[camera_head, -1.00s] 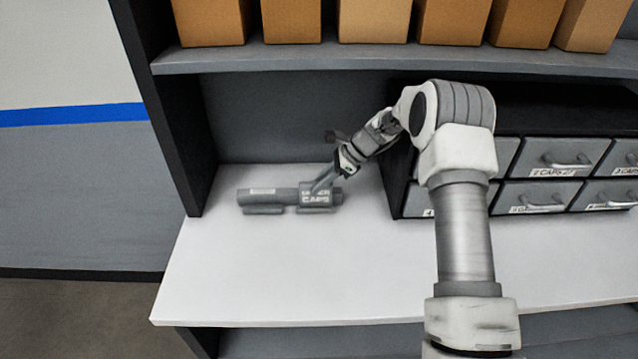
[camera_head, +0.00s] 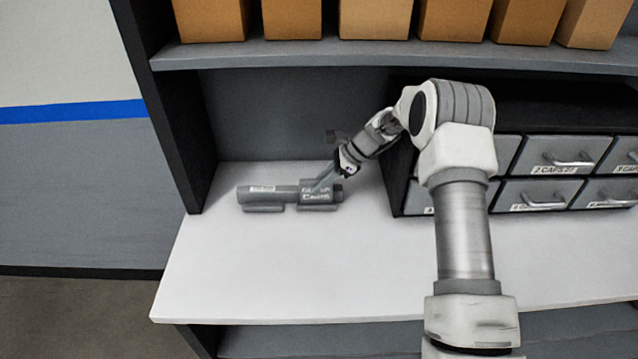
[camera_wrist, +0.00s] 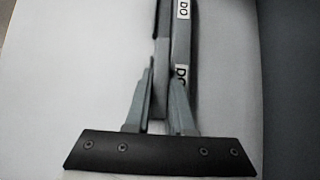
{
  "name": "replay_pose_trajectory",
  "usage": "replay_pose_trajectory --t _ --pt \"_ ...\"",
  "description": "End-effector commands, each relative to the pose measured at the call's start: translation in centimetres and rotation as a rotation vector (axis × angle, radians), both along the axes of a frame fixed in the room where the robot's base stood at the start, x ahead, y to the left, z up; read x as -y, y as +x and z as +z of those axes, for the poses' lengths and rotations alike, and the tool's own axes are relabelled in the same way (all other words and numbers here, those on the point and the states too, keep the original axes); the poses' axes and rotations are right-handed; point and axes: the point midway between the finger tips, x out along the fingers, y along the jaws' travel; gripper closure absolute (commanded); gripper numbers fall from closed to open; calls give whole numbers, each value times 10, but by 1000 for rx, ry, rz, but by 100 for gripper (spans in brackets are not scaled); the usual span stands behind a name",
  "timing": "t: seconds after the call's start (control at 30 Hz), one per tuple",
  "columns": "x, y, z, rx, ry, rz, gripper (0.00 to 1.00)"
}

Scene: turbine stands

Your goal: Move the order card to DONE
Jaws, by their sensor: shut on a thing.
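The order card (camera_head: 318,190) appears as a grey piece with pale, blurred lettering, at the right end of a grey rail-like holder (camera_head: 262,192). The holder has a white label and lies on the white worktop. My gripper (camera_head: 328,178) reaches down from the upper right onto the card and is shut on it. In the wrist view my gripper (camera_wrist: 161,85) has its two grey fingers close around a narrow grey piece. White labels reading "DO" show on the grey strip (camera_wrist: 182,45) beside it; the rest of their text is hidden or cut off.
A dark cabinet with grey labelled drawers (camera_head: 545,160) stands to the right, behind my arm. A shelf with several cardboard boxes (camera_head: 290,18) hangs above. A black side panel (camera_head: 165,110) bounds the left. The worktop (camera_head: 290,270) is clear in front of the holder.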

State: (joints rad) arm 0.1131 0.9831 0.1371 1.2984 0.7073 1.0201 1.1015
Motion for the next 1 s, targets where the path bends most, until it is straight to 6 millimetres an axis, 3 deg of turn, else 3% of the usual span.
replay_pose_trajectory --t 0.03,0.07,0.1,0.27,0.63,1.0 --pt "3 -4 -10 -14 -9 2 100" --pt "3 -4 -10 -14 -9 2 77" --pt "3 -4 -10 -14 -9 2 70" --pt "2 -3 -7 -11 -5 1 44" --pt "1 -2 -1 -6 -2 1 44" --pt "1 -1 18 -5 -2 0 44"
